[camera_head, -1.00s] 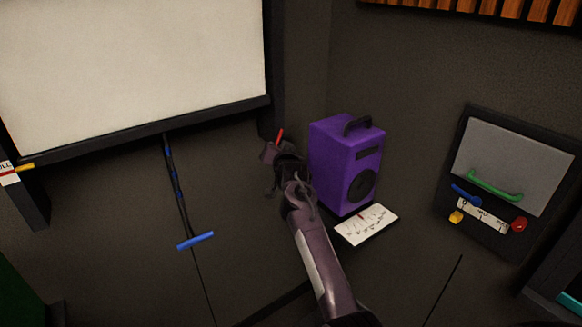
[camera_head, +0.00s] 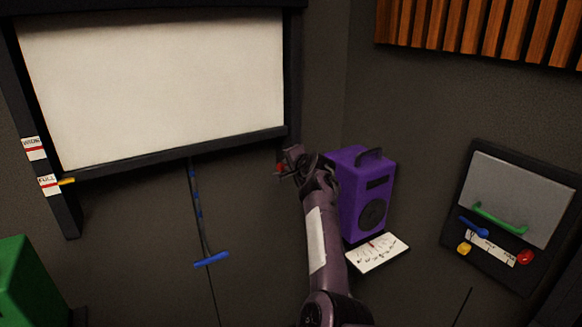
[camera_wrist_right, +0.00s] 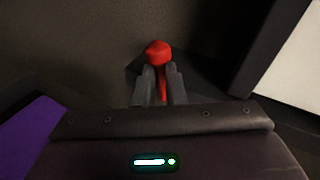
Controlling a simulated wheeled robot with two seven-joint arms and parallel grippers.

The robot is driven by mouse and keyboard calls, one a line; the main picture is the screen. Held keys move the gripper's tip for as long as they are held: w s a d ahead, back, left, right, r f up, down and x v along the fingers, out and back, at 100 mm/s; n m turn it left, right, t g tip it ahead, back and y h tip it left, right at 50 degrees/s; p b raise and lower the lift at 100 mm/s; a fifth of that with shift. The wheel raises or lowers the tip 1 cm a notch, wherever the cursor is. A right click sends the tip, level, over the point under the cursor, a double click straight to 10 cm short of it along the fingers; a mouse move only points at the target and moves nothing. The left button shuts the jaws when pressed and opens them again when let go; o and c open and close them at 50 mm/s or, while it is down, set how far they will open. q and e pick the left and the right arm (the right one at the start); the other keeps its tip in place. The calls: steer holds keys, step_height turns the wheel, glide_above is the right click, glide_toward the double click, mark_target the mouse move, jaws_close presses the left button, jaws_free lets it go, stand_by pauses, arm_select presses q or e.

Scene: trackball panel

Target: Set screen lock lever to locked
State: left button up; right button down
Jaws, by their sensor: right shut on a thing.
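The red lever (camera_wrist_right: 158,54) is the screen lock lever, as far as I can tell. It shows between the fingers of my right gripper (camera_wrist_right: 161,85) in the right wrist view. The gripper is shut on it, with the rounded red end standing out beyond the fingertips. In the head view my right gripper (camera_head: 287,168) is at the lower right corner of the white screen (camera_head: 160,85), left of the purple speaker. Only a bit of red (camera_head: 279,168) shows there; the lever's base and angle are mostly hidden. My left gripper is not in view.
The purple speaker (camera_head: 352,205) stands close to the right of my right arm, with a white card (camera_head: 378,254) below it. A blue pull handle (camera_head: 211,259) hangs left of the arm. A panel with a green handle (camera_head: 498,219) is at the far right.

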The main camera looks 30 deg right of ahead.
steer(key=shift+a+f+m+y, duration=0.15)
steer(key=shift+a+m+y, duration=0.15)
steer(key=shift+a+y, duration=0.2)
steer(key=c, duration=1.6)
jaws_free()
steer(key=shift+w, duration=0.15)
steer(key=shift+o, duration=0.6)
steer(key=shift+w+a, duration=0.1)
steer(key=shift+a, duration=0.05)
steer(key=b+v, duration=0.2)
steer(key=v, duration=0.6)
steer(key=shift+r, duration=0.35)
steer(key=shift+w, duration=0.1)
